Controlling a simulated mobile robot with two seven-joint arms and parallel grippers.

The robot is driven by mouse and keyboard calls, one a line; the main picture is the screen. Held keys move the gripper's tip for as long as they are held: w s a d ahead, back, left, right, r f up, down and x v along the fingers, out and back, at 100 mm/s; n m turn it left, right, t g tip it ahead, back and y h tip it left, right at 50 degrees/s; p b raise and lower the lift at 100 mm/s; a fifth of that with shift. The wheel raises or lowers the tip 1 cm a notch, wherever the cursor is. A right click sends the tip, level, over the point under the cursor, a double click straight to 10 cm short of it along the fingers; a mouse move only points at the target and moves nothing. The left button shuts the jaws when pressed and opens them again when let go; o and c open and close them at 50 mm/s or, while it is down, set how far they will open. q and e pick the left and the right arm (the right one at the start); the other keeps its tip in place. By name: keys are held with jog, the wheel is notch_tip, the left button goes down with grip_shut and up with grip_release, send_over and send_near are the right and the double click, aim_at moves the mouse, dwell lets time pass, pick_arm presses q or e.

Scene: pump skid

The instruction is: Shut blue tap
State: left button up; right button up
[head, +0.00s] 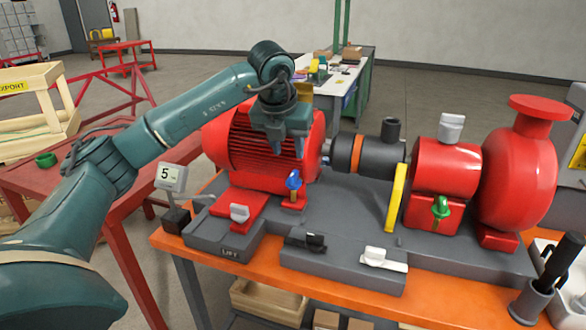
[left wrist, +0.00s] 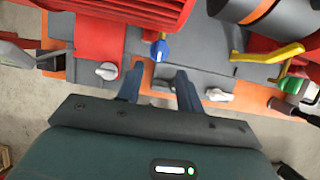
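The blue tap (head: 293,182) sits on a small red block in front of the red motor (head: 250,150). Its handle carries a pale mark; I cannot tell whether the tap is open or shut. My left gripper (head: 287,150) hangs fingers-down in front of the motor, above the blue tap and apart from it. In the left wrist view the blue tap (left wrist: 160,50) shows beyond the gap between the two spread fingers of my left gripper (left wrist: 158,75). The gripper is open and empty. My right gripper is not in view.
A grey knob (head: 239,213), a black switch (head: 316,241) and a white lever (head: 374,256) are along the skid's front. A green tap (head: 441,207) and a yellow lever (head: 396,198) stand to the right. A display reading 5 (head: 171,176) stands left.

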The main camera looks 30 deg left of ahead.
aim_at(293, 173)
pick_arm(q)
jog(key=p+x, duration=0.1)
jog(key=x, duration=0.7)
jog(key=shift+f, duration=0.15)
grip_shut()
